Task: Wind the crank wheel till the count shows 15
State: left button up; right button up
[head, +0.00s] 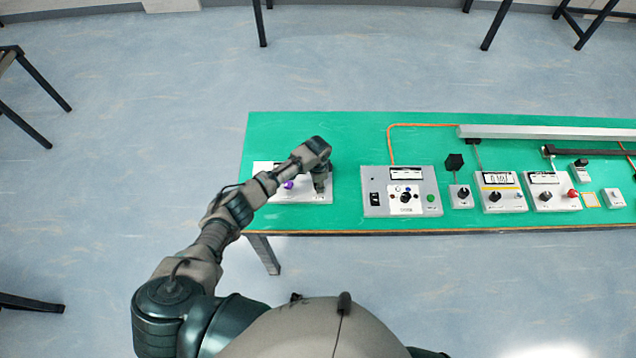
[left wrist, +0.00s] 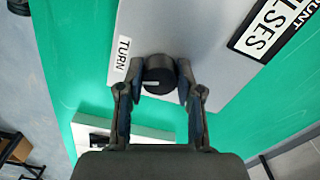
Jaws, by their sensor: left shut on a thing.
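My left gripper (head: 319,187) is over the right part of a pale panel (head: 262,196) at the left end of the green table. In the left wrist view, the left gripper (left wrist: 157,82) is shut on a round black knob (left wrist: 158,72) with a white line. The knob stands on the panel's grey face (left wrist: 195,30) beside a "TURN" label. A black-framed label ending in "PULSES" (left wrist: 262,28) shows partly; I can read no count number. A small purple part (head: 289,184) shows beside my arm. My arm hides much of the panel. My right gripper is not in view.
A grey control box (head: 400,208) with a switch, dial and green button stands right of the panel. Several smaller boxes and conveyor rails (head: 545,132) extend further right. The green table (head: 350,135) is clear behind the panel and at its left edge.

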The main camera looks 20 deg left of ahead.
pick_arm(q)
jog(key=shift+w+r, duration=0.1)
jog(key=o, duration=1.2)
jog(key=shift+c, duration=0.2)
notch_tip(320, 180, up, 12)
